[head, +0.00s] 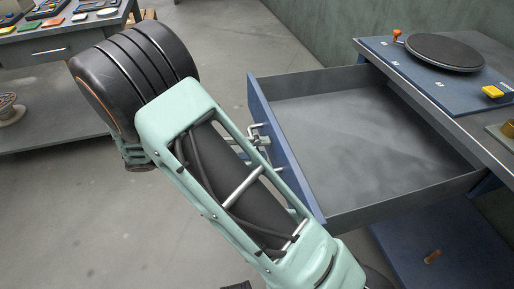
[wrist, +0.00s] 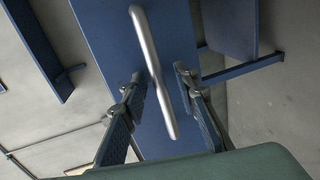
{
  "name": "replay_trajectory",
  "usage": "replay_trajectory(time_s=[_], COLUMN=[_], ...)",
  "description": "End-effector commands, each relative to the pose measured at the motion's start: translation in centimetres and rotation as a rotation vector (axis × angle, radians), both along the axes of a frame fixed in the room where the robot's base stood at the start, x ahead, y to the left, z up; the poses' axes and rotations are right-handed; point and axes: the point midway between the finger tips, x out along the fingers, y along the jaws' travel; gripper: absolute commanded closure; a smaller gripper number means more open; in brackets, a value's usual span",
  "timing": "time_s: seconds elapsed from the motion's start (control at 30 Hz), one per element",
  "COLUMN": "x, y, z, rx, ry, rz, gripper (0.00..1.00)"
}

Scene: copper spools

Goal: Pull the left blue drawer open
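The blue drawer stands pulled far out of the workbench, with its blue front (head: 287,150) facing left and its grey inside (head: 365,130) empty. Its silver bar handle (wrist: 152,75) runs across the blue front in the wrist view. My gripper (wrist: 160,76) has one finger on each side of the handle. The fingers are spread, with a small gap showing on both sides of the bar. In the head view my gripper (head: 262,143) is at the drawer front, partly hidden behind my arm.
The workbench (head: 488,128) at right carries a blue board (head: 395,62) with a black turntable (head: 445,52) and a yellow block (head: 493,92). A blue panel (head: 450,235) lies low under the drawer. Another table (head: 60,62) stands at upper left. The floor between is clear.

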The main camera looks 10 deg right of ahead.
Motion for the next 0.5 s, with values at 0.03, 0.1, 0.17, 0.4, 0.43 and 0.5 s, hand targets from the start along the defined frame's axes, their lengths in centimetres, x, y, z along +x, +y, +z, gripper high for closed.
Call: replay_trajectory(time_s=[0.03,0.1,0.17,0.4,0.43,0.5], x=[0.0,0.0,0.0,-0.1,-0.2,-0.3], y=[0.0,0.0,0.0,2.5,3.1,4.6], z=[0.0,0.0,0.0,0.4,0.6,0.8], rx=[0.000,0.000,0.000,0.002,0.001,0.002], ry=[0.000,0.000,0.000,0.000,-0.001,-0.001], rz=[0.000,0.000,0.000,0.003,0.004,0.004], gripper=[0.73,0.73,0.73,0.73,0.73,0.73])
